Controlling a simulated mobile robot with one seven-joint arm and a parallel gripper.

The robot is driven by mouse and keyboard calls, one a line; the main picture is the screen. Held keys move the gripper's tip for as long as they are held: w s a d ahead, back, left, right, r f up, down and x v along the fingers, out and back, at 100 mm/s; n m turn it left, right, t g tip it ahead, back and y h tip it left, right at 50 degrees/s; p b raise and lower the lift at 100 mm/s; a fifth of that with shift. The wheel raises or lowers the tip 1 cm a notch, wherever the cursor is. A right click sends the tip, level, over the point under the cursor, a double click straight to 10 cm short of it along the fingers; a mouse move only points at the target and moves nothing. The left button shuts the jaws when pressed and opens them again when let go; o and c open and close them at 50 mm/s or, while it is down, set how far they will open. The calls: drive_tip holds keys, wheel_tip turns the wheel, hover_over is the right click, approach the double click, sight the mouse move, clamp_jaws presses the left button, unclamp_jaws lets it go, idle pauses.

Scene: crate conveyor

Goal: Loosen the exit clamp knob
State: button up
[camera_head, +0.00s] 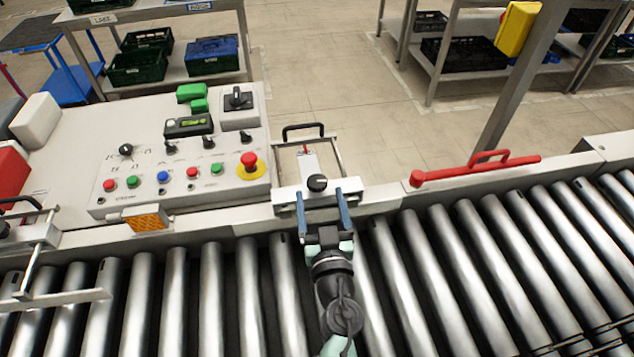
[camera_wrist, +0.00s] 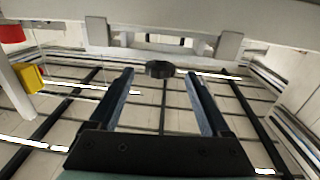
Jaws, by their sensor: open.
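A black round clamp knob (camera_head: 317,183) sits on a pale clamp block (camera_head: 289,196) on the far rail of the roller conveyor. In the wrist view the knob (camera_wrist: 159,69) appears centred between the fingertips, against the clamp's grey bar (camera_wrist: 180,28). My gripper (camera_head: 321,197) is open, with its two blue-grey fingers reaching over the rollers, one to each side of the knob. In the wrist view my gripper (camera_wrist: 160,74) holds nothing, and gaps show between each finger and the knob. I cannot tell whether the tips are level with it.
A control panel (camera_head: 115,208) with coloured buttons stands left of the clamp. A red handled bar (camera_head: 476,171) lies along the rail to the right. A second clamp (camera_head: 40,250) is at the far left. Rollers (camera_head: 440,270) lie clear in front. Shelves with crates stand behind.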

sight(321, 190)
drive_tip(key=shift+w+a+b, duration=0.2)
drive_tip(key=shift+w+b, duration=0.1)
drive_tip(key=shift+w, duration=0.95)
drive_tip(key=shift+w+a+b, duration=0.15)
drive_tip(key=shift+w+b, duration=0.1)
drive_tip(key=shift+w, duration=0.95)
clamp_jaws()
drive_tip(key=shift+d+r+n+y+p, duration=0.1)
drive_tip(key=shift+r+n+y+p, duration=0.1)
drive_tip(key=shift+n+y+p, duration=0.8)
drive_tip(key=shift+f+n+g+y+p, duration=0.15)
drive_tip(key=shift+n+g+y+p, duration=0.5)
drive_tip(key=shift+y, duration=0.65)
unclamp_jaws()
drive_tip(key=p+v, duration=0.2)
drive_tip(key=v, duration=1.1)
